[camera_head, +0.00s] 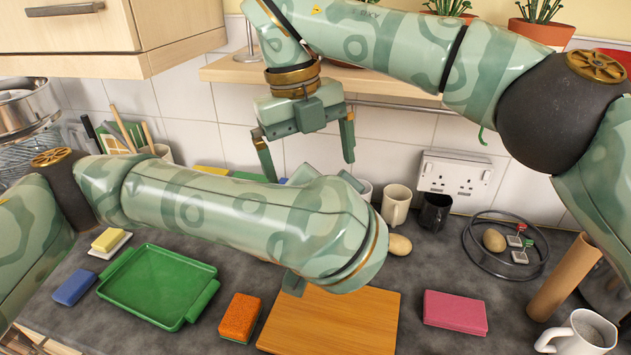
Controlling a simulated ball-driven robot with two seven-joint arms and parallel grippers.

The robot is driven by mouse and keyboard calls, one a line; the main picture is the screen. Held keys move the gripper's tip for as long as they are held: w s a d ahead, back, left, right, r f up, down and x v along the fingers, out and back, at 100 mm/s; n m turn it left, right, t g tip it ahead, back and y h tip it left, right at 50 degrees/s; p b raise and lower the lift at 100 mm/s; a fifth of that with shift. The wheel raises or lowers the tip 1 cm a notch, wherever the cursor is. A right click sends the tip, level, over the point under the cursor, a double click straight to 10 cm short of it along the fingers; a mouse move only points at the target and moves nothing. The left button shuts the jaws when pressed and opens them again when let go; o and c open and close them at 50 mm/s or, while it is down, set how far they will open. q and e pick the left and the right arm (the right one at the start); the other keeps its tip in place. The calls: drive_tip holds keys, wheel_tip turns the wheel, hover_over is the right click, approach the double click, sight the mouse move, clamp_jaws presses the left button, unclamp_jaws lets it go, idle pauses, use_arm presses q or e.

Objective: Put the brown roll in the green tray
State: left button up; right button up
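A brown cardboard roll (565,277) stands tilted on the dark worktop at the right, beside the white mug. The empty green tray (150,285) lies on the worktop at the left, below my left forearm. My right gripper (309,170) hangs from the arm at the upper middle, fingers spread and pointing down, with nothing between them. It is far to the left of the roll. My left arm reaches across the middle. Its gripper (294,283) is mostly hidden behind its own wrist, with only a small part showing near the wooden board, so its fingers cannot be judged.
A wooden board (335,322), orange sponge (239,317) and pink block (455,312) lie in front. A wire ring (472,262) holds a potato-like item. The white mug (585,335) stands at the right front. A shelf (385,82) and cupboard (110,38) overhang the back.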

drive_tip(key=f, duration=0.5)
drive_tip(key=shift+s+d+f, duration=0.1)
drive_tip(key=shift+d+f, duration=0.2)
drive_tip(key=shift+d, duration=0.1)
drive_tip(key=shift+s, duration=0.1)
drive_tip(key=c, duration=1)
use_arm(q)
drive_tip(key=o, duration=1.1)
drive_tip(key=shift+r, duration=0.1)
use_arm(e)
drive_tip(key=shift+a, duration=0.1)
drive_tip(key=shift+c, duration=0.2)
